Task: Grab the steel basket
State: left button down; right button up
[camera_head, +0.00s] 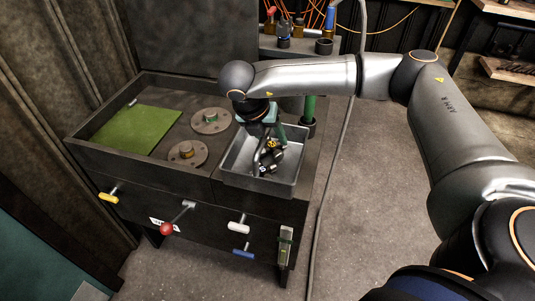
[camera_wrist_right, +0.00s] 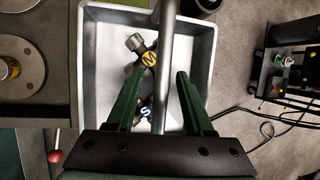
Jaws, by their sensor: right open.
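The steel basket (camera_head: 296,160) is a grey open box at the right end of the dark workbench. It also shows in the right wrist view (camera_wrist_right: 108,85). A grey bar (camera_wrist_right: 165,50), seemingly the basket's handle, runs across it. Dark metal parts (camera_head: 268,162) with yellow and blue round marks lie inside. My right gripper (camera_wrist_right: 159,76) is above the basket, pointing down. Its green fingers are open, one on each side of the bar, with gaps visible on both sides. My left gripper is not in view.
The workbench (camera_head: 155,200) also holds a green mat (camera_head: 137,130) and two round flanges (camera_head: 211,121) (camera_head: 187,153). Levers, one with a red knob (camera_head: 167,228), stick out of its front. A green post (camera_head: 309,108) stands behind the basket. The floor right of the bench is mostly clear.

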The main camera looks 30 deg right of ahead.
jog(key=shift+f+b, duration=0.25)
jog(key=shift+b, duration=0.15)
jog(key=shift+c, duration=0.3)
dwell(0.3)
grip_shut()
dwell(1.1)
jog(key=shift+w+r, duration=0.1)
